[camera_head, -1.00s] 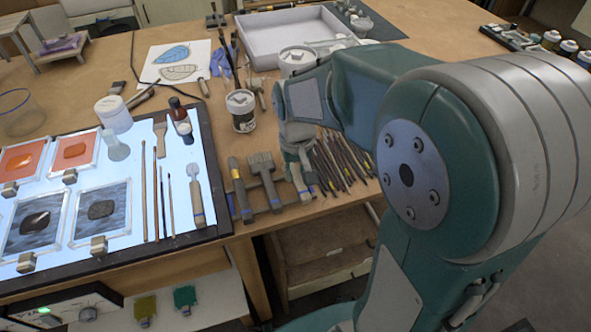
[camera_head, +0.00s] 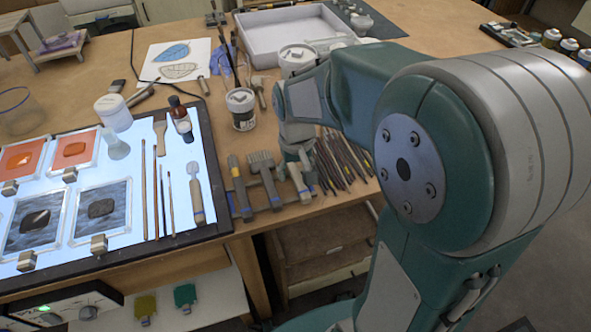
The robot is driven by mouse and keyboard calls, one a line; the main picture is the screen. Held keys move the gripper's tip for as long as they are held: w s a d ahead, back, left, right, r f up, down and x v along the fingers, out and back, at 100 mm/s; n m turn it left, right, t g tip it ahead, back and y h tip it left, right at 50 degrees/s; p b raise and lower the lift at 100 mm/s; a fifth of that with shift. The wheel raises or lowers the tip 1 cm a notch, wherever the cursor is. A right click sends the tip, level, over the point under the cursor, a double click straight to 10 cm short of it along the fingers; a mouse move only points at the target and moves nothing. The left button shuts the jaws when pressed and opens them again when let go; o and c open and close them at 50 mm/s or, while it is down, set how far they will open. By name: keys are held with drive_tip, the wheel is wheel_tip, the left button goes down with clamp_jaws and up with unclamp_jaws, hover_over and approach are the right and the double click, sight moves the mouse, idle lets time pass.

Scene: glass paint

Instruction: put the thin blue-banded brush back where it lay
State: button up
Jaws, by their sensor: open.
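Several thin brushes (camera_head: 155,190) lie side by side on the lit panel (camera_head: 110,250) at the left. They are too small for me to tell a blue band on any one of them. My gripper (camera_head: 300,158) points down at the table's front edge, above the tools between the wide brush and the bundle of dark sticks. My own arm and wrist partly hide it, and its fingertips are hard to make out. It is open, and I see no brush held in it.
A wide brush (camera_head: 264,178) and other handled tools lie right of the panel. Dark thin sticks (camera_head: 345,160) lie in a bundle beside my wrist. A white jar (camera_head: 241,110) and a white tray (camera_head: 295,32) stand behind. Framed glass pieces (camera_head: 102,208) cover the panel's left part.

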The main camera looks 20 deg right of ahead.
wheel_tip(320, 180, up, 12)
drive_tip(key=s+t, duration=0.5)
drive_tip(key=s, duration=0.9)
drive_tip(key=shift+f+t, duration=0.15)
drive_tip(key=shift+t, duration=0.15)
idle(0.9)
